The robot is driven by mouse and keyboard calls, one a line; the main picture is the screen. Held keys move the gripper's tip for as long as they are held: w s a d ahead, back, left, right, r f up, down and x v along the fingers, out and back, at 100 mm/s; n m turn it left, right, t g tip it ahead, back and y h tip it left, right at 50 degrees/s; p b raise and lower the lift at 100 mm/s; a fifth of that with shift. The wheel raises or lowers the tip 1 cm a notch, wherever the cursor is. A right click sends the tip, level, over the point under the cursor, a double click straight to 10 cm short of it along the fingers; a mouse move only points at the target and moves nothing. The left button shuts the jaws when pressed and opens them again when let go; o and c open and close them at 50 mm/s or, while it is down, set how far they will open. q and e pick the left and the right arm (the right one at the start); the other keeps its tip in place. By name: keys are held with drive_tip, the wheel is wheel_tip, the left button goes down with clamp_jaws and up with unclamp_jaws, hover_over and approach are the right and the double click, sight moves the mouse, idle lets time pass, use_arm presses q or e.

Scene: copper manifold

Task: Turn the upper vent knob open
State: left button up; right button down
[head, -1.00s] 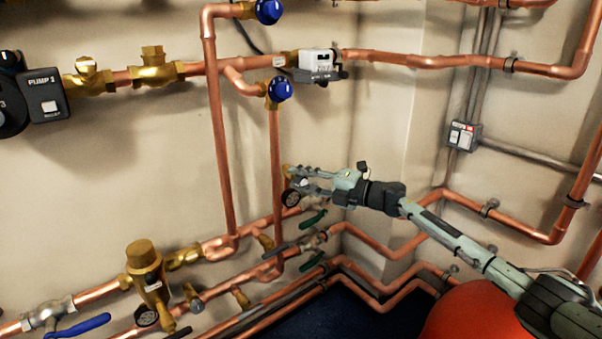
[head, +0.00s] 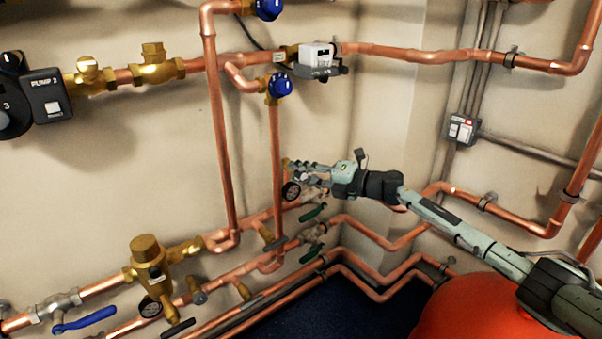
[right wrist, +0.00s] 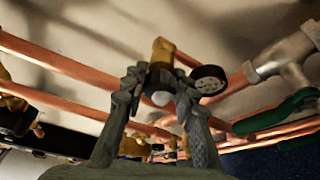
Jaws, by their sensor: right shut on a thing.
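My right gripper (head: 310,176) reaches in from the right to a small brass fitting (head: 286,164) beside the vertical copper pipe. In the right wrist view, the two fingers of my right gripper (right wrist: 160,82) close from both sides on the small greyish upper vent knob (right wrist: 160,77), in front of the brass body (right wrist: 163,50). The fingers cover most of the knob, so its turn angle is hard to read. A round black-rimmed gauge (head: 291,191) sits just below the fingertips; it also shows in the right wrist view (right wrist: 209,82). My left gripper is not in view.
Green-handled valves (head: 313,212) lie just below the gripper on the lower copper pipes. A blue knob (head: 281,85) and a grey-white actuator (head: 317,60) are above. A switch box (head: 461,130) is on the right wall. Bare wall (head: 160,170) lies left of the vertical pipes.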

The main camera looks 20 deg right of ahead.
drive_tip(key=c, duration=1.2)
unclamp_jaws()
drive_tip(key=shift+s+d, duration=0.25)
drive_tip(key=v, duration=1.1)
drive_tip(key=shift+s+r, duration=0.1)
drive_tip(key=shift+r, duration=0.05)
